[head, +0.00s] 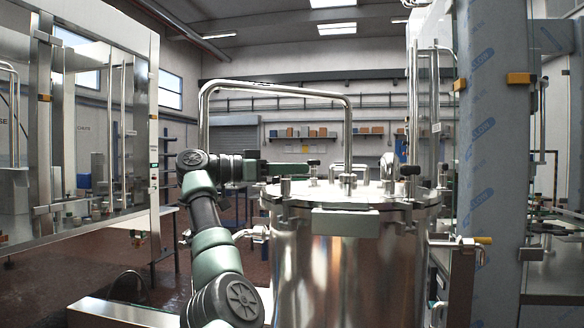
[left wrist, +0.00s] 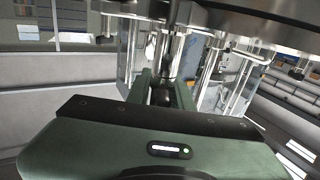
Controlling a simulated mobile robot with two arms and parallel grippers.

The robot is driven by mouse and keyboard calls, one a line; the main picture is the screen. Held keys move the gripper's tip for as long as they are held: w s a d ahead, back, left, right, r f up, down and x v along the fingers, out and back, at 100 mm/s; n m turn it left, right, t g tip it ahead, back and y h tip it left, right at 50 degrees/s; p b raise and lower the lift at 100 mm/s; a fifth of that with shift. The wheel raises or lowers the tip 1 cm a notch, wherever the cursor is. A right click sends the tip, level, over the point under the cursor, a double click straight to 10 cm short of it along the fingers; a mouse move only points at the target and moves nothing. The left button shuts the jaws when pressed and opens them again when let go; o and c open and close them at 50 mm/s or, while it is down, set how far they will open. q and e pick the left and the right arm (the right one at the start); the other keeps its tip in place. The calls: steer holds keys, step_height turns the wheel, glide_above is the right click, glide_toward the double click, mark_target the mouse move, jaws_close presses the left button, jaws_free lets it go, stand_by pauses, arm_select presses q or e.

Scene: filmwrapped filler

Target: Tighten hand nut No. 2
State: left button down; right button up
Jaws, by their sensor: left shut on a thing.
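A shiny steel tank (head: 345,265) with a round lid (head: 345,192) stands in front of me. My left gripper (head: 300,168) reaches in level from the left, above the lid's far left edge. In the left wrist view its two green fingers (left wrist: 162,88) are shut on a dark hand nut (left wrist: 165,66). The fingers partly hide that nut. My right gripper does not show.
A glass-panelled machine (head: 95,130) stands on the left.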

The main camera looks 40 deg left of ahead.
arm_select(q)
steer(key=shift+w+d+f, duration=0.2)
steer(key=shift+f, duration=0.2)
steer(key=c, duration=1.3)
jaws_free()
steer(key=shift+c, duration=0.2)
steer(key=shift+w+d, duration=0.1)
steer(key=shift+w, duration=0.25)
steer(key=shift+s+r, duration=0.15)
steer(key=shift+s, duration=0.05)
steer(key=b+v, duration=0.2)
steer(key=v, duration=0.5)
steer(key=shift+a, duration=0.2)
